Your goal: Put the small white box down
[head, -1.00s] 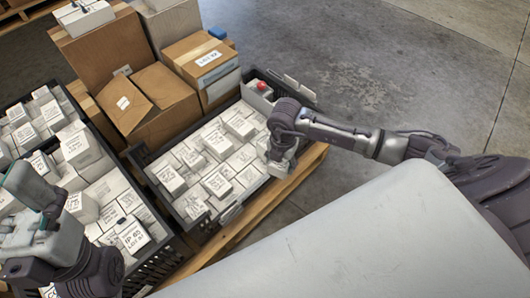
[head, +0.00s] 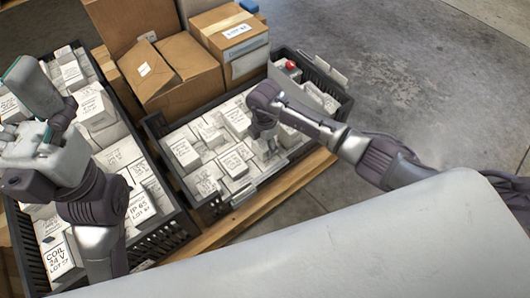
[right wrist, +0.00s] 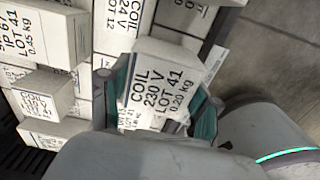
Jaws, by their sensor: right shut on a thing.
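My right gripper (head: 264,146) is over the front part of the right black crate (head: 268,178). In the right wrist view its fingers (right wrist: 160,105) are shut on a small white box (right wrist: 163,75) marked COIL 230 V LOT 41 0.20 kg. The held box is mostly hidden by the gripper in the head view. It is just above or among other white boxes in the crate; I cannot tell whether it touches them. My left gripper (head: 38,112) is over the left black crate (head: 172,243), its jaw state unclear.
Both crates hold many labelled white boxes, close together. Brown cartons (head: 182,75) stand behind the right crate, one with raised flaps. A red-topped item (head: 291,66) sits in the right crate's far corner. Grey floor (head: 430,70) is clear at right.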

